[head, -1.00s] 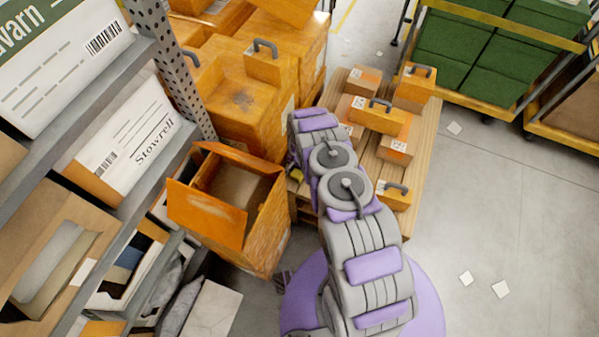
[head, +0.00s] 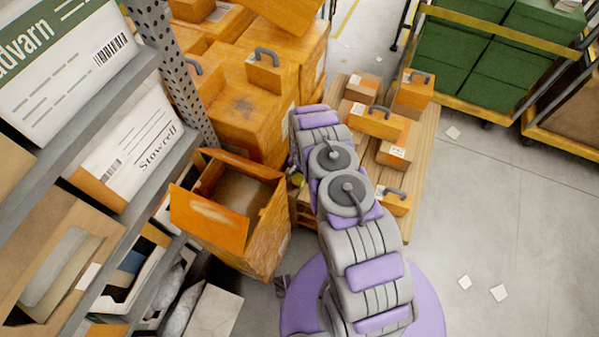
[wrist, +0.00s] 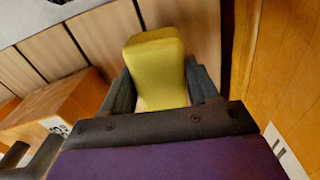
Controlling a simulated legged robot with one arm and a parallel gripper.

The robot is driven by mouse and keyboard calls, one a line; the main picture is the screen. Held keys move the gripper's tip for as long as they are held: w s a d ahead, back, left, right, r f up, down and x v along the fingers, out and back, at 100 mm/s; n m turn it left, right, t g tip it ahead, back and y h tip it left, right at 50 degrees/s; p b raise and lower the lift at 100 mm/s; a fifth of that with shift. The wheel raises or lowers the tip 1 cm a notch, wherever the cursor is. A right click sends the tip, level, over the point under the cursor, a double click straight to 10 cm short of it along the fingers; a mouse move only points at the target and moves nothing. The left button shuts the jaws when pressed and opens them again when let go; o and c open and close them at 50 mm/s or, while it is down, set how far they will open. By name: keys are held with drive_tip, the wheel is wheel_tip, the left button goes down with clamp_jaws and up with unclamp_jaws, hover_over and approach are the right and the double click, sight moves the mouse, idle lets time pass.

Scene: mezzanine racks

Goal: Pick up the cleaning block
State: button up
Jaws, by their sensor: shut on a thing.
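The cleaning block (wrist: 155,62) is a yellow block with rounded edges, seen in the wrist view between the dark fingers of my gripper (wrist: 160,88). My gripper is shut on it, one finger along each side. Slatted pallet boards show behind the block; I cannot tell whether it still touches them. In the head view a small yellow bit (head: 298,180) shows at the left of my arm, by the pallet's edge. My arm hides most of the gripper there.
The wooden pallet (head: 424,185) carries several orange boxes with handles (head: 376,121). An open orange carton (head: 262,235) stands close left of my arm, with stacked orange boxes behind. Shelving (head: 150,180) lines the left. Carts with green crates (head: 465,62) stand at upper right.

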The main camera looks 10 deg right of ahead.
drive_tip(key=s+d+r+p, duration=0.1)
drive_tip(key=s+d+p, duration=0.2)
drive_tip(key=s, duration=1)
drive_tip(key=shift+s+d+r, duration=0.15)
drive_tip(key=shift+s+d, duration=0.2)
drive_tip(key=shift+s, duration=0.1)
